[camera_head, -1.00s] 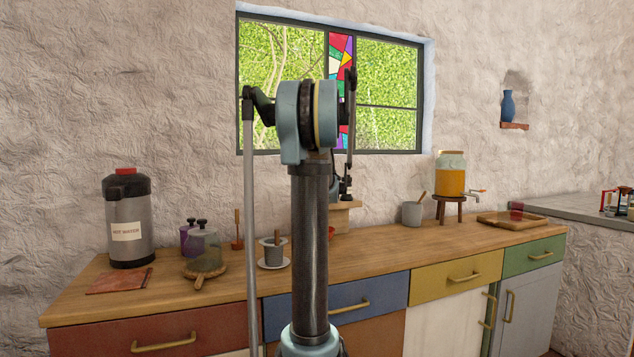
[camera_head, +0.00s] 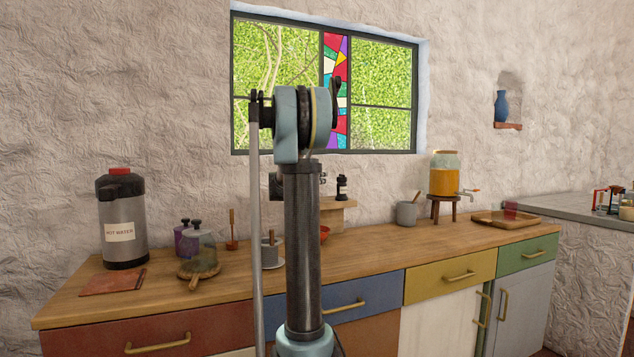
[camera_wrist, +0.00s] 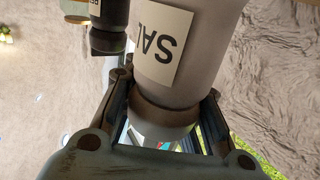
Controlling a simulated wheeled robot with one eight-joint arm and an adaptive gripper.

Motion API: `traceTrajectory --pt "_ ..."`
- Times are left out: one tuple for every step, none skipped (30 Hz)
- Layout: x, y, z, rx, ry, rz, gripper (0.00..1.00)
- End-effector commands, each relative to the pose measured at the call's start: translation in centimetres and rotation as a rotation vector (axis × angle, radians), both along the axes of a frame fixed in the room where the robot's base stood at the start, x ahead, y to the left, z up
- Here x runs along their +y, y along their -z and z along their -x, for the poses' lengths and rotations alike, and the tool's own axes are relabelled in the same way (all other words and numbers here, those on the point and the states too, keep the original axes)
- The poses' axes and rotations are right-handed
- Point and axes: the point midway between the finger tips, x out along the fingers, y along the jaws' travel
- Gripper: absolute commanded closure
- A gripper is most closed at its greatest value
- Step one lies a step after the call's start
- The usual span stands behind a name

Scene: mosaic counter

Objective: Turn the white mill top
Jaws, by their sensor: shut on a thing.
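The white mill (camera_wrist: 195,45) shows large in the wrist view. My gripper (camera_wrist: 168,98) is shut on that top end, with one finger on each side. In the head view my own arm and column hide the white mill and most of my gripper.
A dark mill (camera_wrist: 108,28) stands beside the white one; in the head view the dark mill (camera_head: 342,187) is on a small wooden shelf (camera_head: 337,204).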

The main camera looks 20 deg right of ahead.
Motion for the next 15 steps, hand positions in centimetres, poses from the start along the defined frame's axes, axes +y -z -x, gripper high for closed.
traceTrajectory --pt "0.1 0.0 -0.1 0.000 0.040 -0.001 1.00" --pt "0.0 0.0 0.0 -0.001 0.068 0.000 1.00" --pt "0.0 0.0 0.1 0.000 0.105 -0.001 1.00" --pt "-0.1 0.0 0.2 -0.001 0.133 0.000 1.00" --pt "-0.2 0.0 0.3 -0.001 0.163 0.000 1.00" --pt "-0.2 0.0 0.4 -0.001 0.201 0.000 1.00" --pt "-0.3 0.0 0.6 -0.001 0.229 0.000 1.00" --pt "-0.3 0.0 0.7 0.000 0.257 -0.001 1.00" --pt "-0.4 0.0 0.8 0.000 0.296 -0.001 1.00" --pt "-0.4 0.0 0.9 -0.001 0.324 0.000 1.00" --pt "-0.4 0.0 1.0 0.000 0.353 -0.001 1.00" --pt "-0.5 0.0 1.1 0.000 0.392 -0.001 1.00" --pt "-0.5 0.0 1.3 0.000 0.420 -0.001 1.00" --pt "-0.6 0.0 1.4 0.000 0.449 -0.001 1.00" --pt "-0.6 0.0 1.5 0.000 0.487 -0.001 1.00"
